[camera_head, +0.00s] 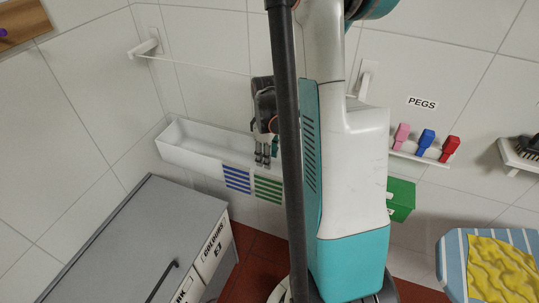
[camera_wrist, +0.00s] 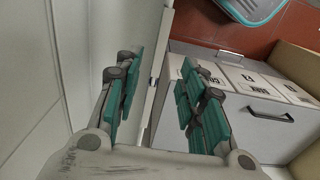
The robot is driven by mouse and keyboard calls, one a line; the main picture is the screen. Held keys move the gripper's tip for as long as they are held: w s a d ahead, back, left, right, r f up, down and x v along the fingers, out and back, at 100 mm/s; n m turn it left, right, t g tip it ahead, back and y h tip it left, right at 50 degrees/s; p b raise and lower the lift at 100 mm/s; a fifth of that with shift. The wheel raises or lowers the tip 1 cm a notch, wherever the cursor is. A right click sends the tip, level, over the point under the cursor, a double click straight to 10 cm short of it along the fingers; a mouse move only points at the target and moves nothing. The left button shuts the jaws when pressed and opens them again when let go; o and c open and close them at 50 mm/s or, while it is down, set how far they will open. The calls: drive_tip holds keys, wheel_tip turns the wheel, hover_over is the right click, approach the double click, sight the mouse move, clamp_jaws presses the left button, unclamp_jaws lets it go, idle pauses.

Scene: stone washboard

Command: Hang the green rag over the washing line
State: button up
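The washing line (camera_head: 205,66) is a thin white line on the tiled wall, running from a left bracket (camera_head: 148,45) to a right bracket (camera_head: 366,80); my arm hides part of it. My gripper (camera_head: 266,161) points down at the right end of a white trough (camera_head: 178,150), below the line. In the wrist view, my gripper (camera_wrist: 160,88) is open, its green-padded fingers apart, with a pale edge between them. A green-striped patch (camera_head: 269,188) and a blue-striped patch (camera_head: 237,179) show at the trough's front; I cannot tell whether either is cloth. No plain green rag is clearly visible.
A grey cabinet (camera_head: 125,235) stands at lower left. A green box (camera_head: 401,199) and a rack of pegs (camera_head: 427,139) are right of my arm. A yellow cloth (camera_head: 500,268) lies on a blue-striped surface (camera_head: 452,262). A brush (camera_head: 527,147) sits on a shelf.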

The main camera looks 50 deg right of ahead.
sight(269, 175)
drive_tip(key=shift+s+d+f, duration=0.1)
drive_tip(key=shift+s+f, duration=0.15)
drive_tip(key=shift+f, duration=0.1)
drive_tip(key=shift+f+b, duration=4.15)
drive_tip(key=shift+f, duration=1.75)
drive_tip(key=shift+c, duration=0.3)
clamp_jaws()
drive_tip(key=shift+r, duration=0.1)
drive_tip(key=shift+r+p, duration=3.75)
drive_tip(key=shift+r, duration=1.7)
drive_tip(key=s+a, duration=0.3)
drive_tip(key=a, duration=0.4)
drive_tip(key=shift+a+b, duration=0.2)
drive_tip(key=shift+b, duration=0.15)
